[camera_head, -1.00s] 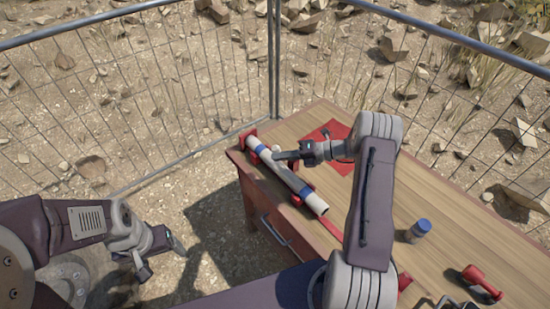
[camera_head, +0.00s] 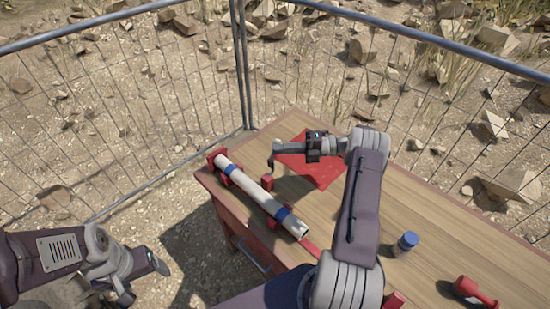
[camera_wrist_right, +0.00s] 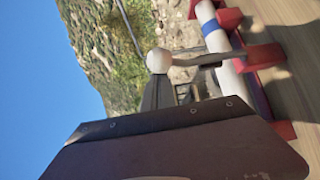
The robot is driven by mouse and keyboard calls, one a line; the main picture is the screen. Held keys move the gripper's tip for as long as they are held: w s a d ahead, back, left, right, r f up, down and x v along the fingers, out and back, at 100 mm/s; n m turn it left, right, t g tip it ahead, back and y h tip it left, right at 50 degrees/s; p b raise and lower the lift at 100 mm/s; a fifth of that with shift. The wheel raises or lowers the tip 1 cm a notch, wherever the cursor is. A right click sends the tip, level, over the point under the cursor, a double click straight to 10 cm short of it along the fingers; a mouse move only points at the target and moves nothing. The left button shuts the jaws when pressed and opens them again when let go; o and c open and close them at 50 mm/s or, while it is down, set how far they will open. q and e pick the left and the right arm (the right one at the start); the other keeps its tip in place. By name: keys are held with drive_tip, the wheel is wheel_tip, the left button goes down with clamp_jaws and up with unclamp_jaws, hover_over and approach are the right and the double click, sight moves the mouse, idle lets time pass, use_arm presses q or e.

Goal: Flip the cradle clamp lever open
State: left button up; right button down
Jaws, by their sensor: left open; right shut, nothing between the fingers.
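A white pipe (camera_head: 250,190) with blue bands lies in a red cradle (camera_head: 214,157) along the table's left edge. In the right wrist view, the clamp lever (camera_wrist_right: 205,61) is a grey rod with a pale ball knob (camera_wrist_right: 158,60), sticking out from the red cradle beside the pipe. In the head view a red block (camera_head: 267,182) stands at the pipe's middle; the lever is hard to make out there. My right gripper (camera_head: 275,148) is shut and empty, above and just right of the pipe. Contact with the lever cannot be told. My left gripper (camera_head: 142,279) is open, low left, away from the table.
A red mat (camera_head: 318,170) lies on the wooden table (camera_head: 440,220) beneath my right wrist. A blue-capped jar (camera_head: 405,244) and a red tool (camera_head: 474,292) are nearer the right. A wire fence (camera_head: 100,130) stands behind the table. The table's right part is mostly clear.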

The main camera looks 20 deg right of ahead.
use_arm(q)
drive_tip(key=shift+s+a+f+b, duration=0.1)
drive_tip(key=shift+f+b, duration=0.9)
drive_tip(key=shift+f, duration=0.2)
drive_tip(key=shift+a+f+b, duration=0.1)
drive_tip(key=shift+f+b, duration=0.85)
drive_tip(key=shift+f, duration=0.25)
use_arm(e)
drive_tip(key=shift+w+d+f, duration=0.2)
drive_tip(key=shift+d+f, duration=0.05)
drive_tip(key=shift+d, duration=0.35)
drive_tip(key=shift+w+d+f, duration=0.2)
drive_tip(key=shift+w+d, duration=0.05)
drive_tip(key=shift+d, duration=0.3)
drive_tip(key=shift+w+d+f, duration=0.2)
drive_tip(key=shift+d+f, duration=0.05)
drive_tip(key=shift+d, duration=0.35)
drive_tip(key=shift+r, duration=0.1)
